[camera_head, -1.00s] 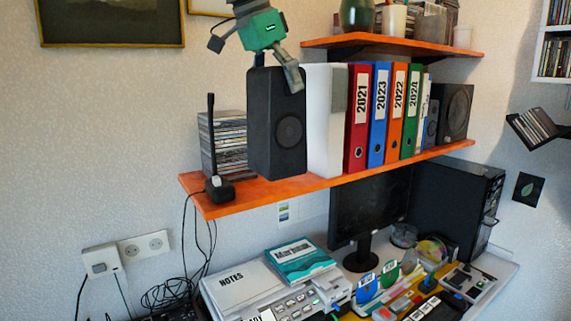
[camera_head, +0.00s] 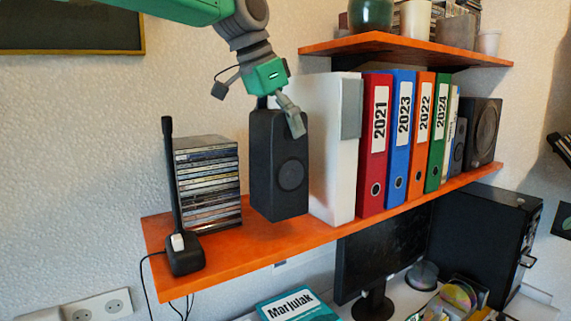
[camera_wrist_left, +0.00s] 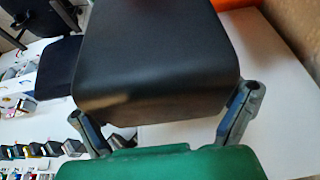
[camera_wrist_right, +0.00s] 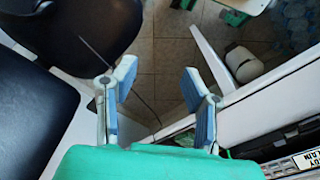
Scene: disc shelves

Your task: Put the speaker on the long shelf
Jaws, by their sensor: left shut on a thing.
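The speaker (camera_head: 275,165) is a black upright box with a round cone on its front. My left gripper (camera_head: 277,112) is shut on its top, one finger on each side, and its black casing fills the middle of the left wrist view (camera_wrist_left: 160,55). The speaker stands over the long orange shelf (camera_head: 230,248), between the CD stack and the white box. I cannot tell whether its base touches the shelf. My right gripper (camera_wrist_right: 158,80) is open and empty in the right wrist view, and is outside the head view.
A CD stack (camera_head: 207,190) and a black handset-like device (camera_head: 184,253) are left of the speaker. A white box (camera_head: 320,150) and coloured binders (camera_head: 374,150) are close on its right. A shorter orange shelf (camera_head: 410,48) hangs above. A monitor (camera_head: 385,250) stands below.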

